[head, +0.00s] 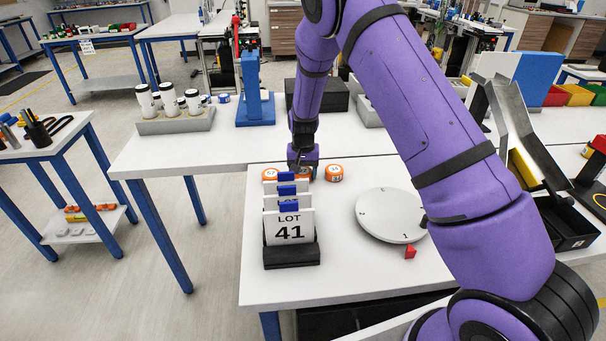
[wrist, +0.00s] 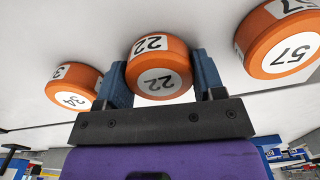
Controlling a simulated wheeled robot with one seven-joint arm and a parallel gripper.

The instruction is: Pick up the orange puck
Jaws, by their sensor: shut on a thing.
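My gripper (wrist: 160,70) has its two blue fingers on either side of an orange puck (wrist: 158,62) marked 22 and is shut on it. In the head view my gripper (head: 303,157) points down behind the lot cards, and the held puck (head: 305,172) shows partly below it. I cannot tell if the puck touches the table. A second orange puck (wrist: 74,88), marked 34, is left of the gripper in the wrist view. A third (wrist: 280,38), marked 57, is at the right. Two orange pucks flank the gripper in the head view, left (head: 269,174) and right (head: 334,173).
A black holder (head: 291,254) with upright LOT 41 cards (head: 290,228) stands in front of the pucks.

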